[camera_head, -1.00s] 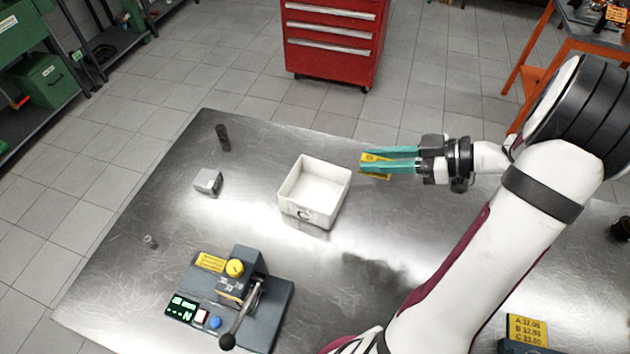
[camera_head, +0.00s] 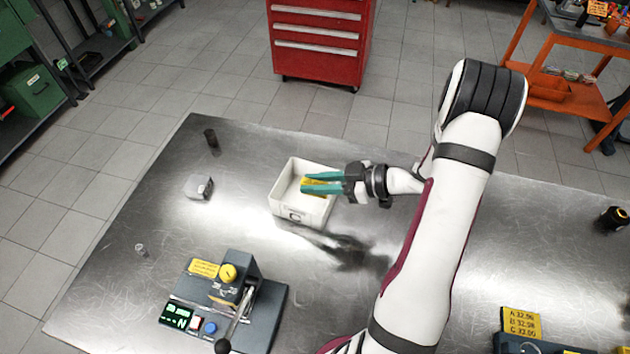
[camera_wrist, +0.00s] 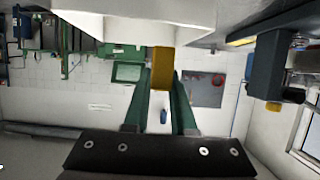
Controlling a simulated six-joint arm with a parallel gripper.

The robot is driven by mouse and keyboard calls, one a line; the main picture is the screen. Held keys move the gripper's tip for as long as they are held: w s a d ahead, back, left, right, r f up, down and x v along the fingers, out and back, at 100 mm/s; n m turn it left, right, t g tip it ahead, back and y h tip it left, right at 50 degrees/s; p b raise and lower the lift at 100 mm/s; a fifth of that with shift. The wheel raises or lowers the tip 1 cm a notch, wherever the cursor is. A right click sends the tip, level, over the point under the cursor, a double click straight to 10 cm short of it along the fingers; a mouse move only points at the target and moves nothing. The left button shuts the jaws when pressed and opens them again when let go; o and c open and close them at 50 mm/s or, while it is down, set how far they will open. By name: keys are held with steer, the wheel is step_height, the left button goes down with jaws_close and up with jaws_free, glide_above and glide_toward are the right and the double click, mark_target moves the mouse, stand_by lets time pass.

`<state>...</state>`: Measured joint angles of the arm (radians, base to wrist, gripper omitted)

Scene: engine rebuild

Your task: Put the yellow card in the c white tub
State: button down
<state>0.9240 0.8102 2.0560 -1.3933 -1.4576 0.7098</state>
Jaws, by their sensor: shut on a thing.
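The white tub (camera_head: 284,205) marked with a C stands on the metal table, left of the middle in the head view. My gripper (camera_head: 308,184) has turquoise fingers and reaches in from the right. It is shut on the yellow card (camera_head: 315,187) and holds it over the tub's opening, in line with the right part of the tub. The card also shows between the fingertips in the wrist view (camera_wrist: 162,68), close below a pale surface that looks like the tub. The fingers hide part of the card and of the tub's right side.
A small grey block (camera_head: 199,187) and a dark cylinder (camera_head: 211,140) lie to the left. A yellow price sign (camera_head: 522,322) is at the front right.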

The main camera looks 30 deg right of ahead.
steer(key=shift+f, duration=0.1)
steer(key=shift+f, duration=0.45)
steer(key=c, duration=0.7)
jaws_free()
steer(key=shift+c, duration=0.2)
steer(key=shift+r, duration=0.1)
